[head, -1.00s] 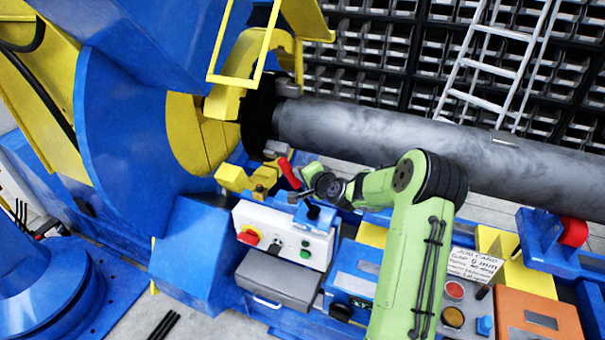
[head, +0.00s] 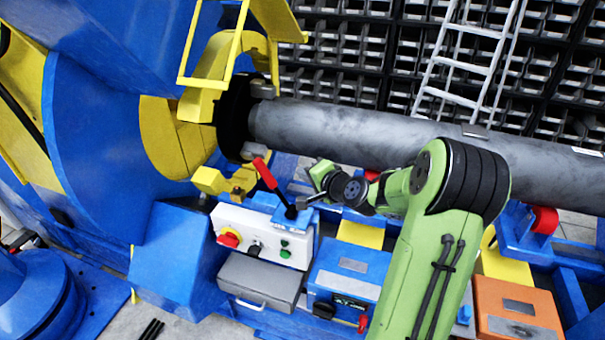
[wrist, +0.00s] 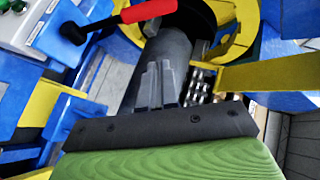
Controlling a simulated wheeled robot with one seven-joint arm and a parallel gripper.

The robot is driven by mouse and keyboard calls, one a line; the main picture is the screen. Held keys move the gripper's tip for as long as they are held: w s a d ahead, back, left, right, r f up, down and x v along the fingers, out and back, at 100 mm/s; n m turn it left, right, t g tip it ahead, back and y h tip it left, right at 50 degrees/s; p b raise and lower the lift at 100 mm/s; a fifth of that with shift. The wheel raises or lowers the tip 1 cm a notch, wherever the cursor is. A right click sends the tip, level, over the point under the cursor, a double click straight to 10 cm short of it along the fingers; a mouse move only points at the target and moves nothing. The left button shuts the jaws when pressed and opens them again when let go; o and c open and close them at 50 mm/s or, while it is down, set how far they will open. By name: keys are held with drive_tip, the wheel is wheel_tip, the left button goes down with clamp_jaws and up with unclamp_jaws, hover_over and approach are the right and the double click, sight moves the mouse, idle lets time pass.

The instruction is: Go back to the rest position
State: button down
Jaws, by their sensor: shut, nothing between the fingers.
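My gripper (wrist: 159,86) shows in the wrist view with its two grey fingers together and nothing between them. In the head view my green arm reaches in from the lower right, and its wrist is just right of the lever; the fingertips are hard to make out there. The lever's red handle (head: 265,173) leans up and to the left above the white control box (head: 262,236). In the wrist view the red handle (wrist: 148,10) lies beyond the fingers, apart from them, with its black pivot ball at the upper left.
A long grey pipe (head: 370,135) runs from the blue and yellow positioner (head: 95,130) to the right, behind my arm. A grey drawer box (head: 262,281), a blue box (head: 350,270) and an orange box (head: 518,312) stand in front. A ladder (head: 465,65) leans against bin racks.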

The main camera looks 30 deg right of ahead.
idle(0.3)
drive_tip(key=s+a+r+n+g, duration=0.25)
drive_tip(key=s+a+n, duration=0.25)
drive_tip(key=a, duration=0.4)
drive_tip(key=s+a+r+n+g, duration=0.1)
drive_tip(key=s+a+n+g, duration=0.3)
drive_tip(key=a, duration=0.5)
drive_tip(key=s+a+r+n+g, duration=0.1)
drive_tip(key=s+n, duration=0.2)
drive_tip(key=s, duration=0.7)
drive_tip(key=s+a+r+n, duration=0.1)
drive_tip(key=s+n, duration=0.1)
drive_tip(key=s, duration=0.8)
drive_tip(key=shift+s+a+n+g, duration=0.25)
drive_tip(key=shift+a+n+g, duration=0.1)
drive_tip(key=shift+n, duration=0.05)
drive_tip(key=c, duration=1.8)
unclamp_jaws()
